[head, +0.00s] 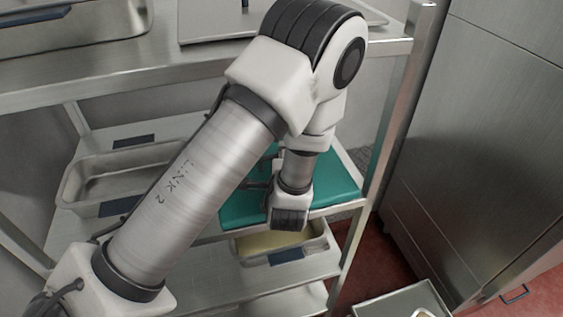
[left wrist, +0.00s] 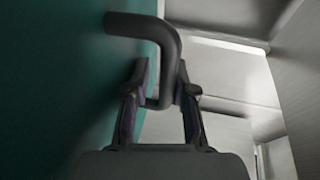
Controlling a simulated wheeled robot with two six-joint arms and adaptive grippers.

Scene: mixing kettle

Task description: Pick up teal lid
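The teal lid (head: 336,180) lies on a shelf of the metal rack, partly hidden behind my left arm. In the left wrist view the lid (left wrist: 50,80) fills the left side as a dark teal surface. Its dark bent handle (left wrist: 168,45) stands out from it and runs down between my left fingertips. My left gripper (left wrist: 160,85) is drawn in on the handle, with a finger on either side and little or no gap. In the head view my left gripper (head: 290,215) is over the lid's front edge. My right gripper is not in view.
The rack's top shelf (head: 200,68) is above the lid, and a rack post (head: 400,110) is to its right. A metal pan (head: 120,170) sits left of the lid, and another pan (head: 280,243) is below. A steel cabinet (head: 480,130) stands at the right.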

